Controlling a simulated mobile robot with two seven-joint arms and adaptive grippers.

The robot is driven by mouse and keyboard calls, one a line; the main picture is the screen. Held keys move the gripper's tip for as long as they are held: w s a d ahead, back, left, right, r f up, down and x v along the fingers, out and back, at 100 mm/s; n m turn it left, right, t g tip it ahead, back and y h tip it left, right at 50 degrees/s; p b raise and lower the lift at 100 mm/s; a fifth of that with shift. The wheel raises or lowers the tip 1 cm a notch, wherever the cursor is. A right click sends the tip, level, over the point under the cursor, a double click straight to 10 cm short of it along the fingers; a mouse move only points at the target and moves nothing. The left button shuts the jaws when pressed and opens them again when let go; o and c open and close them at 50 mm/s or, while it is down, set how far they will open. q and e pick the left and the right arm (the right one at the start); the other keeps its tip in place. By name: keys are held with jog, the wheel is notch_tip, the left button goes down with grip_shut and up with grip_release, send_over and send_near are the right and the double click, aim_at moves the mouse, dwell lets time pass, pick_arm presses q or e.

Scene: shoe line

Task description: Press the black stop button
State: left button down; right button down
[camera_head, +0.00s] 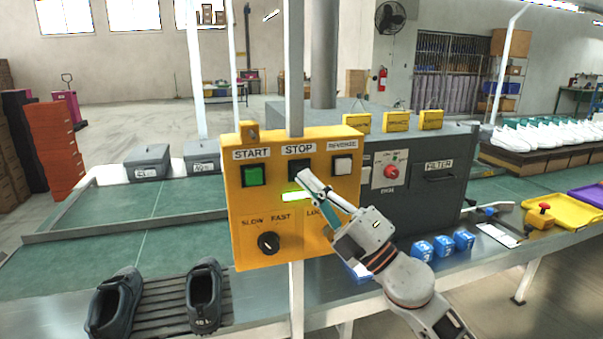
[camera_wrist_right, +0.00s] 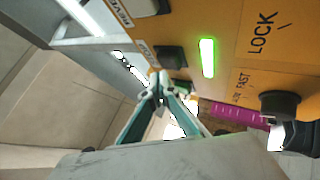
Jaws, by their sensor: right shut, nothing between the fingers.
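The black stop button (camera_head: 296,165) sits under the STOP label on the yellow control panel (camera_head: 330,247). In the head view my right gripper (camera_head: 306,176) reaches up from the lower right, its fingertips just in front of the button's lower right part and partly hiding it. In the right wrist view the black stop button (camera_wrist_right: 171,57) is just above my right gripper (camera_wrist_right: 160,76), whose fingertips meet with nothing between them. I cannot tell whether the fingertips touch the button. My left gripper is not in view.
A green START button (camera_head: 253,175) and a white REVERSE button (camera_head: 343,165) flank it. Below are a lit green lamp (camera_head: 295,196) and a black knob (camera_head: 268,243). A dark grey box (camera_head: 430,210) with a red knob stands right of the panel.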

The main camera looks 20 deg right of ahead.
jog(key=shift+w, duration=0.4)
jog(key=shift+w, duration=0.55)
dwell(0.8)
jog(key=shift+s, duration=1)
jog(key=s+p, duration=0.2)
jog(key=s, duration=0.3)
jog(key=shift+d, duration=0.1)
dwell(0.6)
